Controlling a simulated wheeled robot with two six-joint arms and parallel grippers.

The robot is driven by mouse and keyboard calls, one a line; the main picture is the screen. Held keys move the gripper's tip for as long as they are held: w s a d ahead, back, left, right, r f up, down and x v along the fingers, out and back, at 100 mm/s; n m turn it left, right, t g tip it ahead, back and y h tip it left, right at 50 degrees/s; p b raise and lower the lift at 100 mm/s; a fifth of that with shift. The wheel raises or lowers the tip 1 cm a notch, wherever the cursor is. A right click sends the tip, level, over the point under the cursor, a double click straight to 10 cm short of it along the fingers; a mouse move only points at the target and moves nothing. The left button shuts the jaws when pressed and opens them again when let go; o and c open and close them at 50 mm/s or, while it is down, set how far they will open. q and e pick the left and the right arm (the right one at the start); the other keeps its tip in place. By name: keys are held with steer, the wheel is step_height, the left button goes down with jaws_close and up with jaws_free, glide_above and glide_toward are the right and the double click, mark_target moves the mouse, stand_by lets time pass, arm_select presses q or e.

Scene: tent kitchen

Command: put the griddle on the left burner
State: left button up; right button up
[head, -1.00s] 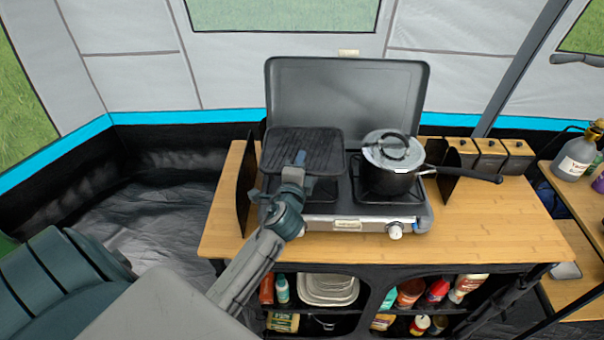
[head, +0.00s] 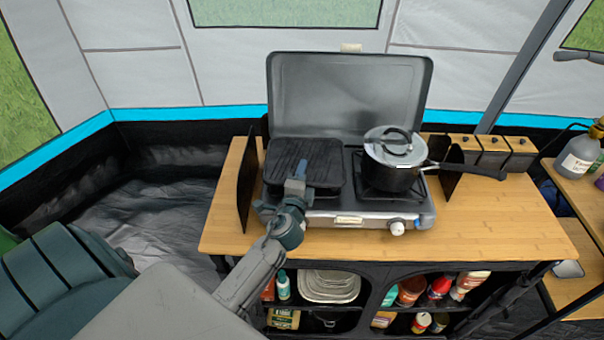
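The black ribbed griddle (head: 282,160) lies flat over the left burner of the camp stove (head: 345,206) in the head view and hides that burner. It looks to be down at grate level, but contact underneath is hidden. My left gripper (head: 299,170) is at the griddle's front edge and appears shut on it; the fingertips are small and partly hidden by the wrist. My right gripper is not in view.
A lidded pot (head: 390,178) stands on the right burner, its handle pointing right. The stove's raised lid (head: 348,95) stands behind. A dark upright panel (head: 246,180) is close left of the stove. The wooden tabletop (head: 500,220) is clear at the front right.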

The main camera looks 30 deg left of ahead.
arm_select(q)
steer(key=shift+r, duration=0.1)
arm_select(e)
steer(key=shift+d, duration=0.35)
